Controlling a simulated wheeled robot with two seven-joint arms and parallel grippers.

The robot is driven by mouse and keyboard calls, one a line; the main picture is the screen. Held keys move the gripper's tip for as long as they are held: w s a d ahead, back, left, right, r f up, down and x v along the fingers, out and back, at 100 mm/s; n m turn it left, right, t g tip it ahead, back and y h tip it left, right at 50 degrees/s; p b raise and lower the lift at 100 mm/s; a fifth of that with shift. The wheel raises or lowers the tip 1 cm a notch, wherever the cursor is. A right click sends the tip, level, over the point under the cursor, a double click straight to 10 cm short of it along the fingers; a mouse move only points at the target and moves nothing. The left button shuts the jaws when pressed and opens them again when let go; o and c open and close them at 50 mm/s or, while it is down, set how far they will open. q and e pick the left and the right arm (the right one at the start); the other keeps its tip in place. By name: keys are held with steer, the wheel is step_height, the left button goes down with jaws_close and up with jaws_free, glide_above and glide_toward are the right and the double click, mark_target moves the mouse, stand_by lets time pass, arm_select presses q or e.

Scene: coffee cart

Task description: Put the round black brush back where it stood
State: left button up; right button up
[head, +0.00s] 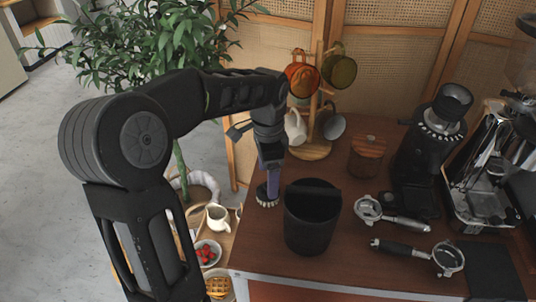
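The round black brush (267,196) is at the left edge of the wooden counter, just left of the black knock-out bin, with its pale bristles down. I cannot tell whether the bristles touch the counter. My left gripper (271,178) points down right above the brush, its fingertips at the brush's top. I see the fingers edge-on, so the gap between them is hidden and I cannot tell whether they grip it. My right gripper is out of view.
The black bin (312,218) stands close on the right of the brush. A mug tree (312,150), wooden canister (367,157), grinder (428,150) and two portafilters (368,209) (447,258) occupy the counter. A lower shelf holds a white jug (218,217) and strawberries (207,252).

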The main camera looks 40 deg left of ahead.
arm_select(q)
step_height(320, 180, up, 8)
steer(key=shift+f, duration=0.1)
stand_by(1.0)
